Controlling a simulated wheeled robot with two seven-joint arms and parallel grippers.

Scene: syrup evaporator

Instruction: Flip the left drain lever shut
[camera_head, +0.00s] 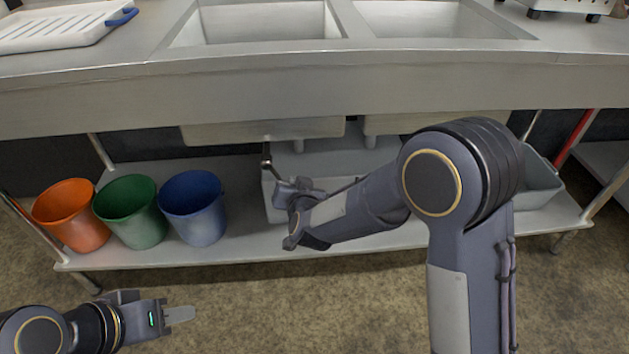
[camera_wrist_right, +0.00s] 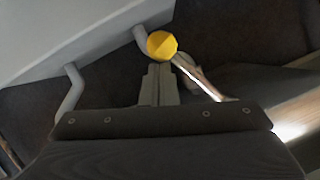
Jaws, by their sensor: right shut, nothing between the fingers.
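In the right wrist view a yellow, faceted knob (camera_wrist_right: 162,45) shows beside the end of a grey drain pipe (camera_wrist_right: 140,36). A thin, bright metal bar (camera_wrist_right: 197,77) slants from the knob down to the right; it looks like the lever. My right gripper (camera_wrist_right: 159,72) is shut and empty, its fingertips just below the knob in the picture; I cannot tell whether they touch. In the head view my right gripper (camera_head: 284,187) is under the left sink basin, next to a short metal rod (camera_head: 266,172). My left gripper (camera_head: 181,314) is low at the left, away from the sink.
The sink basins (camera_head: 262,131) hang above a metal shelf (camera_head: 345,240). Orange (camera_head: 68,215), green (camera_head: 131,211) and blue (camera_head: 194,207) buckets stand on its left. A grey tub (camera_head: 542,180) stands at right. A second pipe (camera_wrist_right: 69,92) hangs at left in the wrist view.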

